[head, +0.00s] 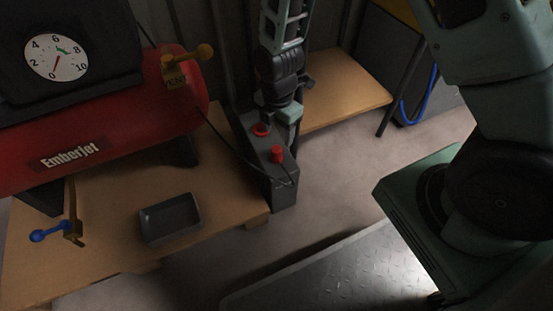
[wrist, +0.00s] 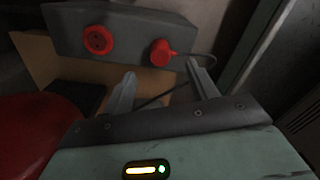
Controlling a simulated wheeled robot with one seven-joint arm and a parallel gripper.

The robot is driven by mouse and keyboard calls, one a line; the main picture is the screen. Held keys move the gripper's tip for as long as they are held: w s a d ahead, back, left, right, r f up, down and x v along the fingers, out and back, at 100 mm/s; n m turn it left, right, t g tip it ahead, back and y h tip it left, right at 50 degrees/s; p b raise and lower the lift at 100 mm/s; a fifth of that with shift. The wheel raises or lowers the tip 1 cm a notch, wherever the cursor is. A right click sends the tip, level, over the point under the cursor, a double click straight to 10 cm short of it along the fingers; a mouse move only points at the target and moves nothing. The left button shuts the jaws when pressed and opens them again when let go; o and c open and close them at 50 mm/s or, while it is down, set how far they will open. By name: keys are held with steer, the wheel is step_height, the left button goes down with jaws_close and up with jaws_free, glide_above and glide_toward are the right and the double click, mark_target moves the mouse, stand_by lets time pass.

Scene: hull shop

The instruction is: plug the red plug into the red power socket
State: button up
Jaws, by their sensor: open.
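The red power socket (wrist: 98,40) is a round red face with dark holes on a grey box. It also shows in the head view (head: 261,130), partly behind my gripper. The red plug (wrist: 162,53) sits on the same box, to the right of the socket, with a dark cable leaving it. It shows in the head view too (head: 277,154). My gripper (wrist: 161,72) is open and empty. Its two fingers are apart, with the plug showing beyond and between their tips. In the head view my gripper (head: 283,117) is just above the box.
The grey box (head: 284,192) stands at the edge of a wooden platform. A red compressor tank (head: 120,125) with a gauge (head: 56,57) is left. A grey tray (head: 170,219) and a blue-handled valve (head: 50,234) are nearer.

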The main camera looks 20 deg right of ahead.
mark_target(276, 149)
steer(key=shift+f+b, duration=0.5)
steer(key=shift+f, duration=1.1)
steer(key=f+b, duration=0.4)
steer(key=f, duration=0.1)
steer(key=shift+a+f, duration=0.15)
steer(key=shift+a, duration=0.05)
steer(key=shift+c, duration=0.4)
steer(key=c, duration=0.9)
